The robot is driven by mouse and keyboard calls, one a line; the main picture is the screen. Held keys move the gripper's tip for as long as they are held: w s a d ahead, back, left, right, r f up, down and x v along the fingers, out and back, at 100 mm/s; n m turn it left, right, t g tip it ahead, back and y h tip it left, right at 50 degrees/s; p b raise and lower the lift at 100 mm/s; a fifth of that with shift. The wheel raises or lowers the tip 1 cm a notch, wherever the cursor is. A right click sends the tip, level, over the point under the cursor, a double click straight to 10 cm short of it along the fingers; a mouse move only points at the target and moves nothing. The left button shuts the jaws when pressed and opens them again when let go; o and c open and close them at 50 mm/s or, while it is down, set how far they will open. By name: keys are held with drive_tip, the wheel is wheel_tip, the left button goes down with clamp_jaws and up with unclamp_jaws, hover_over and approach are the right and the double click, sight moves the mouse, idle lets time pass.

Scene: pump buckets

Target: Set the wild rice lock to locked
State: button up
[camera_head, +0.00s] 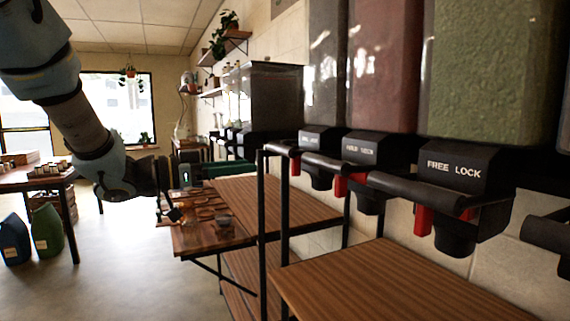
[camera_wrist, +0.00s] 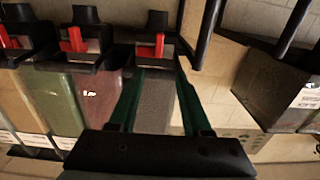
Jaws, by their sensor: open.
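Bulk dispensers line the right wall in the head view, each with a black block marked FREE LOCK and a red lever. No product name is legible, so I cannot tell for sure which holds wild rice. The farthest of the near three is dark grey (camera_head: 322,65), with its red lever (camera_head: 295,167) hanging below its block. In the wrist view, turned upside down, this grey bin (camera_wrist: 155,105) lies between my fingers, its red lever (camera_wrist: 152,48) beyond the tips. My gripper (camera_wrist: 160,68) is open and empty; its green fingers (camera_head: 250,166) point toward the dispensers.
A reddish bin (camera_head: 385,70) and a green bin (camera_head: 488,75) stand nearer, with similar levers. Black rails (camera_head: 425,190) run before the blocks. Wooden shelves (camera_head: 390,285) lie below. A low table (camera_head: 205,240) holds small items.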

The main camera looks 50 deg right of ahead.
sight(292, 161)
drive_tip(key=p+x, duration=0.3)
drive_tip(key=x, duration=0.7)
drive_tip(key=shift+s+d, duration=0.25)
drive_tip(key=shift+d, duration=0.1)
clamp_jaws()
idle(1.0)
